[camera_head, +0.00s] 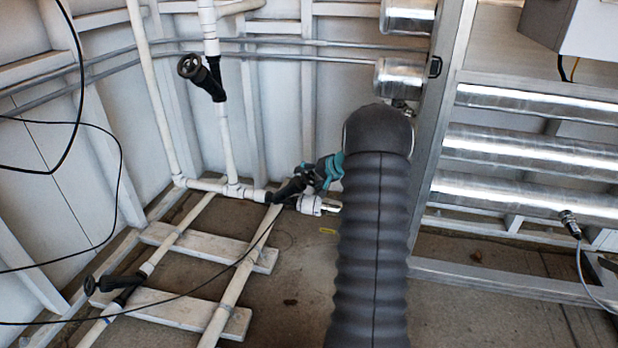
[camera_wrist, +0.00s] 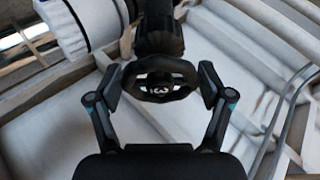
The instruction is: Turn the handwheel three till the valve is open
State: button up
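Handwheel three (camera_wrist: 160,92) is a black ringed wheel in the middle of the wrist view, with a light mark like a "3" on its hub. Its black valve body (camera_wrist: 158,30) extends behind it. My gripper (camera_wrist: 160,84) is open, with one finger on each side of the wheel. Small gaps seem to show between the fingers and the rim; I cannot tell whether they touch. In the head view my gripper (camera_head: 322,172) is at the black valve body (camera_head: 290,190) on the low white pipe. My gripper and arm largely hide the wheel there.
Another black handwheel (camera_head: 190,66) is on the upright pipe at upper left, and one (camera_head: 90,286) is low at left. White pipes cross wooden planks (camera_head: 180,308) on the floor. A metal frame with shiny cylinders (camera_head: 530,150) stands at right. Black cables hang at left.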

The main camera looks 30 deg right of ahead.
jog(key=shift+o, duration=1.1)
jog(key=shift+d, duration=0.1)
jog(key=shift+m, duration=0.3)
